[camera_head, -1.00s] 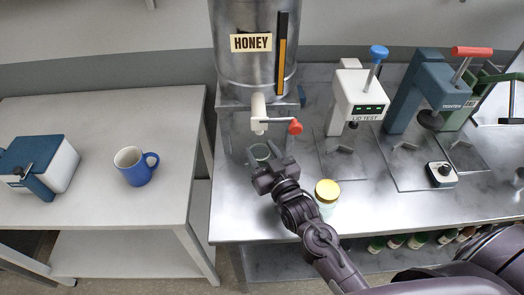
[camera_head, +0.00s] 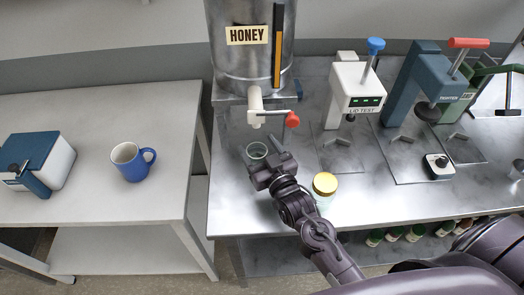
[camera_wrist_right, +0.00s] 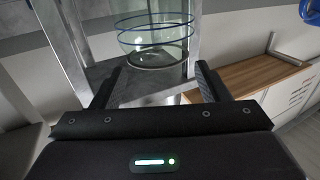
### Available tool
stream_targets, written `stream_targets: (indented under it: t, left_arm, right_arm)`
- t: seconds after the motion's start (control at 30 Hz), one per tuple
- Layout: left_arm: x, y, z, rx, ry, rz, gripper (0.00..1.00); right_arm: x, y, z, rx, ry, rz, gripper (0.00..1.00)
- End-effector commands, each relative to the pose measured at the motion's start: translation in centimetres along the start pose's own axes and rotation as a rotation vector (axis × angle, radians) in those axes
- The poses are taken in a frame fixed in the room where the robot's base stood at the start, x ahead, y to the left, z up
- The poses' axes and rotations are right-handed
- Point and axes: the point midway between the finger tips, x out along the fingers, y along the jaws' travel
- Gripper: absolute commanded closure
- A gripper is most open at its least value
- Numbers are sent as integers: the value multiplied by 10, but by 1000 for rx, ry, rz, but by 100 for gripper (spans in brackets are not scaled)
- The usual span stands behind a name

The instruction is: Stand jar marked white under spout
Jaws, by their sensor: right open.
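An open clear glass jar (camera_head: 257,149) stands upright on the steel counter below the white spout (camera_head: 255,104) of the honey tank. The jar (camera_wrist_right: 155,40) has thin blue rings in the right wrist view; no white mark can be made out. My right gripper (camera_head: 266,157) is open just in front of the jar and overlaps it in the head view. In the right wrist view the fingers (camera_wrist_right: 160,72) are apart, with the jar beyond and between the tips. Contact cannot be told. My left gripper is not in view.
A gold-lidded jar (camera_head: 325,185) stands close to the right of my right wrist. The spout's red-tipped handle (camera_head: 292,119) reaches right above the gripper. A white lid tester (camera_head: 355,90) and blue press (camera_head: 415,85) stand further right. A blue mug (camera_head: 131,162) is on the left table.

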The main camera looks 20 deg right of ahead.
Motion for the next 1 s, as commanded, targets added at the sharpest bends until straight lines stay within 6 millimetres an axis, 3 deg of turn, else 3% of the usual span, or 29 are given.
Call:
stream_targets:
  t: [0.03, 0.17, 0.5, 0.7, 1.0]
  left_arm:
    - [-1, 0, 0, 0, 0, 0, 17]
    - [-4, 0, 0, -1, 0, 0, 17]
    - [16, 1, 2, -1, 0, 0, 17]
    - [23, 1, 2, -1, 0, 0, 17]
    - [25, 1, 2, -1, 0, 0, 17]
  right_arm:
    - [-2, -1, 6, 2, -17, -2, 31]
    - [-5, -1, -4, 2, -18, -2, 31]
    - [-74, -1, -4, 1, -13, -2, 31]
    - [-105, -1, -6, 1, -11, -2, 31]
    - [-121, -1, -9, 1, -7, -1, 31]
